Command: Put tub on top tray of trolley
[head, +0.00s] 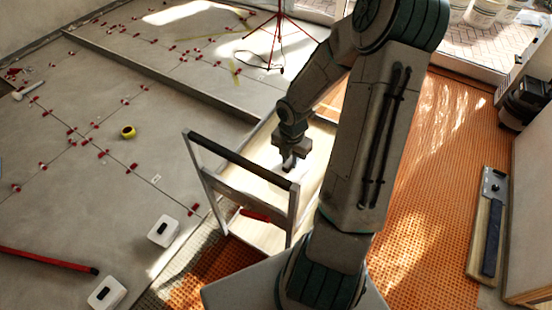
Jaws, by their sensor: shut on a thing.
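My gripper (290,164) points down over the pale top tray of the trolley (240,178). It is shut on a small dark part of what seems to be a white tub; the tub's pale body blends with the tray, so its outline is hard to make out. I cannot tell whether it touches the tray or hangs just above it. The trolley has a grey frame with a dark handle bar on the near side. My arm hides the tray's right side.
Two white boxes with dark grips, one nearer the trolley (163,230) and one lower left (105,292), stand on the tiles. A red item (255,215) lies on the trolley's lower tray. A yellow tape (128,132) and red levelling clips dot the floor. Orange matting (425,190) lies right.

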